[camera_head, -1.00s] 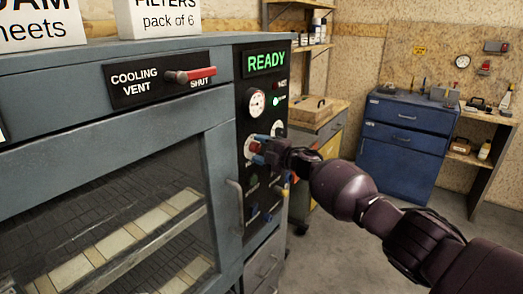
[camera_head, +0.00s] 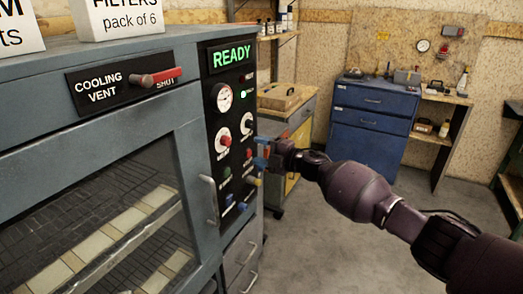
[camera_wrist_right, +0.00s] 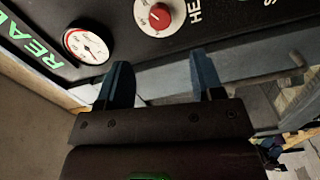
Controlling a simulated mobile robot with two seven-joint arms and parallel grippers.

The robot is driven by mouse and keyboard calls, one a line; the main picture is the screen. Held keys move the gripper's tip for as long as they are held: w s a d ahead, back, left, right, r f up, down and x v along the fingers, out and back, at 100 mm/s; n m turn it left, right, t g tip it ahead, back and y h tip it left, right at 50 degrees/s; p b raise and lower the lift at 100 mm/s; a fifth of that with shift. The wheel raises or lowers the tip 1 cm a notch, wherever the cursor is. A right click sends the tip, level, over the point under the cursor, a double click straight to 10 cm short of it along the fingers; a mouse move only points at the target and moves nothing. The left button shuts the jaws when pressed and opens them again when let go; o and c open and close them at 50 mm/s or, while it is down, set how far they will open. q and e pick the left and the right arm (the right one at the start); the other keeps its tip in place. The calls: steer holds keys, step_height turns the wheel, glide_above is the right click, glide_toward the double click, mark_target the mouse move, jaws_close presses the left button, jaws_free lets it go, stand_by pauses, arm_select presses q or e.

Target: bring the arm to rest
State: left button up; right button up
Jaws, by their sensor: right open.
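My right arm comes in from the right in the head view. Its gripper (camera_head: 261,152) has blue fingers and hangs just in front of the control panel (camera_head: 238,58), beside the knobs. In the right wrist view the two blue fingers (camera_wrist_right: 164,86) stand apart with nothing between them. A gap to the panel cannot be measured, but the fingers hold no knob. My left gripper is not in view.
The grey oven cabinet (camera_head: 150,125) with a glass door and handle (camera_head: 209,200) fills the left. Its panel has a gauge (camera_head: 222,97), red knobs and a READY display (camera_head: 232,56). A wooden-topped cart (camera_head: 285,97) and blue drawers (camera_head: 370,125) stand behind; open floor lies right.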

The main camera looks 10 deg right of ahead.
stand_by(0.3)
step_height(320, 180, up, 6)
steer(key=s+a+m+t+h, duration=0.1)
steer(key=m+t+h, duration=0.1)
steer(key=m+t, duration=0.3)
steer(key=s+d+f+m+g+h, duration=0.1)
steer(key=s+d+f+m+h, duration=0.3)
steer(key=s+f, duration=0.7)
steer(key=s+d+f+m+g+h, duration=0.1)
steer(key=s+d+f+m+h, duration=0.3)
steer(key=s+d+f+m, duration=0.5)
steer(key=s+d+f+m+g+h, duration=0.2)
steer(key=s+d+f+m+h, duration=0.2)
steer(key=s+f, duration=1)
steer(key=s+d+m, duration=0.2)
steer(key=s+m, duration=0.1)
steer(key=s, duration=0.7)
steer(key=shift+d+f+m+h, duration=0.2)
steer(key=shift+d+m+h, duration=0.2)
steer(key=shift+s, duration=0.1)
